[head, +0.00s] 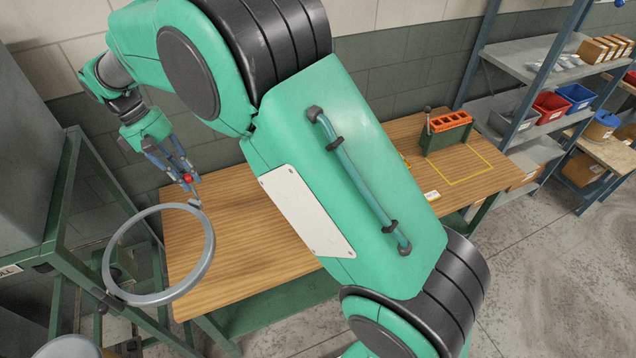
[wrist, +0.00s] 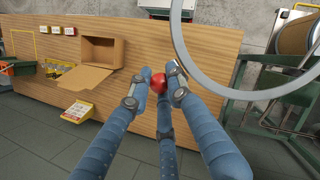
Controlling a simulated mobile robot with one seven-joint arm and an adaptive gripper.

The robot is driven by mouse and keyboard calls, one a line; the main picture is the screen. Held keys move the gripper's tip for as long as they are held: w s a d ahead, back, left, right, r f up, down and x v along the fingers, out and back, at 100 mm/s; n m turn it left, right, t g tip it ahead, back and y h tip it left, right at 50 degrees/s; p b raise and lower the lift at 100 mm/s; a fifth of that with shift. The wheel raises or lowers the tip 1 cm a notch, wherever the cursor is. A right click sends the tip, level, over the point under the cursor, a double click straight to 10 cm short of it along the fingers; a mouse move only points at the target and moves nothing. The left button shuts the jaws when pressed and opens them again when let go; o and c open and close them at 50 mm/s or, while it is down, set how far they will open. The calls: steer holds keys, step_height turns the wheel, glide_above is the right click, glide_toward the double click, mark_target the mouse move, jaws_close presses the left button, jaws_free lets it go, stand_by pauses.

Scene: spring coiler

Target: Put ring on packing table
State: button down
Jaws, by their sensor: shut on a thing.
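The large grey ring (head: 211,243) hangs in the air at the near left end of the wooden packing table (head: 230,218), partly overlapping its edge in the head view. My gripper (head: 192,193) is shut at the ring's upper rim, with a red ball between its blue fingers. In the wrist view, the fingers of my gripper (wrist: 160,85) meet around the red ball (wrist: 157,83), and the ring (wrist: 258,95) extends up and right from the right fingertip. How the ball joins the ring is unclear. The table (wrist: 210,50) shows behind the fingers.
An open cardboard box (wrist: 101,52) is on the table, hidden by my arm in the head view. An orange-topped green box (head: 449,133) stands at the far end near a yellow outline. A green frame (head: 65,215) stands left of the table; shelving (head: 530,95) is right.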

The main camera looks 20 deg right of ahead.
steer(key=w+d+f+m+g+y+b, duration=0.1)
steer(key=w+d+f+m+y+b, duration=0.3)
steer(key=d+f, duration=0.7)
steer(key=w+d+f+m+h, duration=0.1)
steer(key=d+f+m, duration=0.55)
steer(key=d, duration=0.85)
steer(key=s+a+f+m+y+b, duration=0.25)
steer(key=s+a+m, duration=0.55)
steer(key=s+a, duration=0.7)
steer(key=s+a+f+m+t+y, duration=0.1)
steer(key=s+m, duration=0.3)
steer(key=s, duration=0.4)
steer(key=s+a+f+m+t+y, duration=0.1)
steer(key=s+a+f+m+t, duration=0.2)
steer(key=s, duration=0.5)
steer(key=shift+a+f+m+b, duration=0.3)
steer(key=shift+a+f+m, duration=0.3)
steer(key=shift+f+m, duration=0.3)
steer(key=shift+s+r+n+p, duration=0.15)
steer(key=shift+n+p, duration=0.1)
steer(key=shift+p, duration=0.65)
steer(key=shift+n+p, duration=0.3)
steer(key=shift+w, duration=0.2)
